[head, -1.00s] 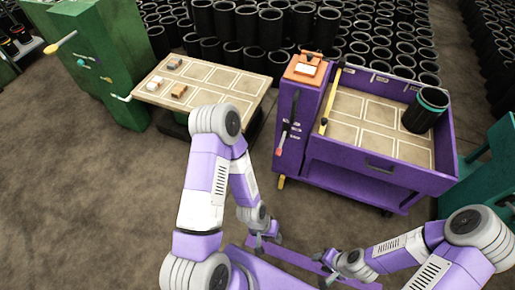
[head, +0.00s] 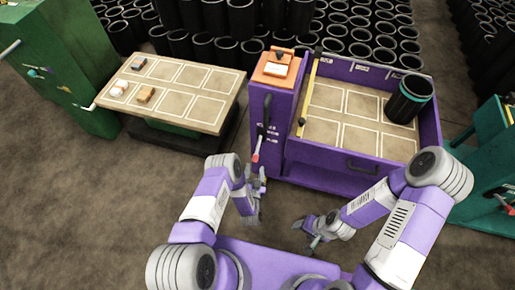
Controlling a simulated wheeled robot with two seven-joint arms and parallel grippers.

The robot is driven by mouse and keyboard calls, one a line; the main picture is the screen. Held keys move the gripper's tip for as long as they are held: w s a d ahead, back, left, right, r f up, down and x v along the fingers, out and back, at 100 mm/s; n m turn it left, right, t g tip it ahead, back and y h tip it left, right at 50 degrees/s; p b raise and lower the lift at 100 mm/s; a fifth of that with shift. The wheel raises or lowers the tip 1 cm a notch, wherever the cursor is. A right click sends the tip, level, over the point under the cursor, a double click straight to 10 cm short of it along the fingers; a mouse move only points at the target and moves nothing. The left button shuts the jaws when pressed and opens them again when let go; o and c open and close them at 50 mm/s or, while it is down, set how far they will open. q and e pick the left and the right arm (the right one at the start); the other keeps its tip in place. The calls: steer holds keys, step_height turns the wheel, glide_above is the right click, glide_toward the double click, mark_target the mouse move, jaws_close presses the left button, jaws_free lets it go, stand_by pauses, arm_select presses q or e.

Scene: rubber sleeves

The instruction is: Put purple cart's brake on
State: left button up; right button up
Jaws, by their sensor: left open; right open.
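The purple cart (head: 345,179) stands ahead, with a bordered tan deck. On the front of its narrow purple cabinet is a black lever with a red tip (head: 256,157), hanging down at a slight slant. A long yellow bar with black knobs (head: 309,88) runs along the deck's left edge. Which of these is the brake I cannot tell. My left gripper (head: 258,196) is open and empty, just below the lever and apart from it. My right gripper (head: 307,233) is open and empty, in front of the cart near my base.
A black sleeve with a teal band (head: 408,98) stands on the cart's deck at the right. An orange box (head: 277,68) tops the cabinet. A tan-topped table (head: 190,112) with small items and a green cabinet (head: 60,65) stand left. Teal equipment (head: 478,160) is close right. Black sleeves fill the back.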

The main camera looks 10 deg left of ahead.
mark_target(255, 155)
arm_select(q)
steer(key=shift+t, duration=0.3)
steer(key=w, duration=0.2)
steer(key=w+a+b, duration=0.1)
steer(key=w, duration=0.2)
steer(key=w+b, duration=0.1)
steer(key=w, duration=0.1)
steer(key=shift+w+a+r, duration=0.15)
steer(key=shift+a+r, duration=0.05)
steer(key=shift+a, duration=0.1)
steer(key=shift+c, duration=0.5)
jaws_close()
